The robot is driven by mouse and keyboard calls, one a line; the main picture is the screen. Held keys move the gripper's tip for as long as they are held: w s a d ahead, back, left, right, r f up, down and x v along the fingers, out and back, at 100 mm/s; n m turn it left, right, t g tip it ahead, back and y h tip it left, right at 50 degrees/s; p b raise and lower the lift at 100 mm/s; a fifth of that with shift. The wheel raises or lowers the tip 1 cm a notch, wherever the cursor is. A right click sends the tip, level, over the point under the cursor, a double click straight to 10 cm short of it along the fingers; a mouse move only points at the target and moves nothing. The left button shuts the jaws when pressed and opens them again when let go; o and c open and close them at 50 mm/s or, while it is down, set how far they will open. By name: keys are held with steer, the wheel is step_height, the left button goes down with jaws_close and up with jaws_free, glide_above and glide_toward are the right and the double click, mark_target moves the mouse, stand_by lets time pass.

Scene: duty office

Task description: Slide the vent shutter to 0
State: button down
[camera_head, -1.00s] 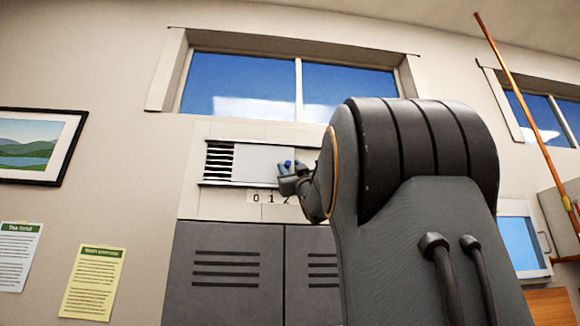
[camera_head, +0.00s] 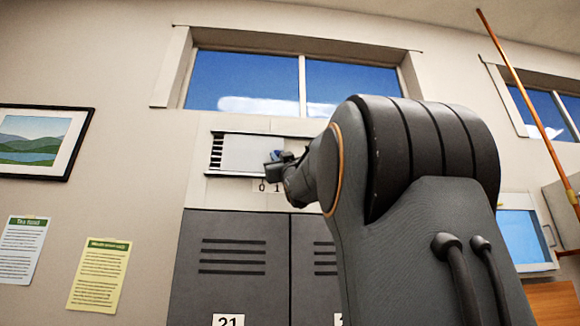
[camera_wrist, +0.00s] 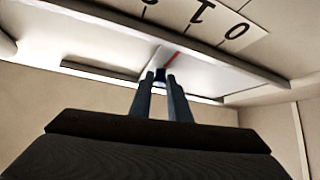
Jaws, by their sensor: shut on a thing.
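The vent shutter (camera_head: 246,154) is a pale flat panel in a wall frame above grey lockers. A narrow strip of dark slats (camera_head: 216,151) shows at its left end. The number scale (camera_head: 263,186) runs below the panel; 0 and 1 show, and my arm hides the rest. In the wrist view the scale (camera_wrist: 237,31) appears upside down, and a red mark (camera_wrist: 172,58) on the panel is near my fingertips. The exact reading cannot be told.
Grey lockers (camera_head: 232,245) stand below the vent, and a window (camera_head: 245,83) is above it. A framed picture (camera_head: 40,142) and two notices (camera_head: 100,275) are on the wall at left. An orange pole (camera_head: 525,95) leans at right.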

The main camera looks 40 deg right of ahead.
mark_target(262, 151)
steer(key=w+a+b, duration=0.2)
steer(key=a, duration=0.1)
steer(key=shift+a, duration=0.2)
steer(key=shift+w+a, duration=0.1)
steer(key=shift+a, duration=0.1)
steer(key=c, duration=1.9)
jaws_free()
steer(key=shift+a, duration=0.1)
steer(key=shift+o, duration=1.2)
steer(key=shift+w+a, duration=0.15)
steer(key=shift+f+b, duration=0.1)
steer(key=shift+b, duration=0.2)
